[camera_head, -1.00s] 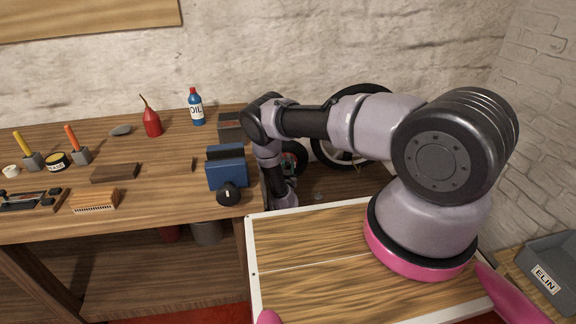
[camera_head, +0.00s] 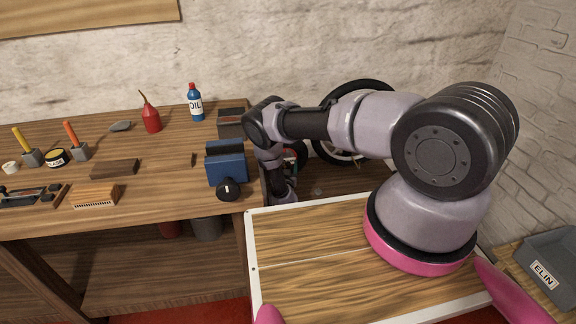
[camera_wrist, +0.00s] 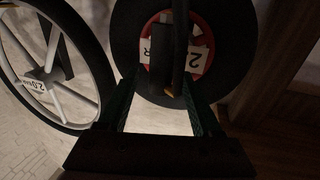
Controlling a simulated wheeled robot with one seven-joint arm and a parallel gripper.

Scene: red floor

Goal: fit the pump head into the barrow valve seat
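In the wrist view the barrow wheel, a black tyre (camera_wrist: 128,45) with a red hub (camera_wrist: 205,60) and a partly covered white label, fills the top middle. In the head view only a small part of it (camera_head: 301,150) shows behind my arm. My gripper (camera_wrist: 160,90) has two dark green fingers set apart, pointing at the hub. A dark upright piece (camera_wrist: 160,60) and a dark hose-like strip (camera_wrist: 183,45) show between and beyond the fingertips, with a small orange-yellow tip below. I cannot tell whether the fingers touch them. The pump head and valve seat are not clearly distinguishable.
A spoked wheel (camera_wrist: 83,95) labelled 2.0 stands left in the wrist view. A dark wooden upright (camera_wrist: 285,75) is close on the right. In the head view the workbench (camera_head: 140,225) edge and blue vise (camera_head: 226,170) are left of my arm.

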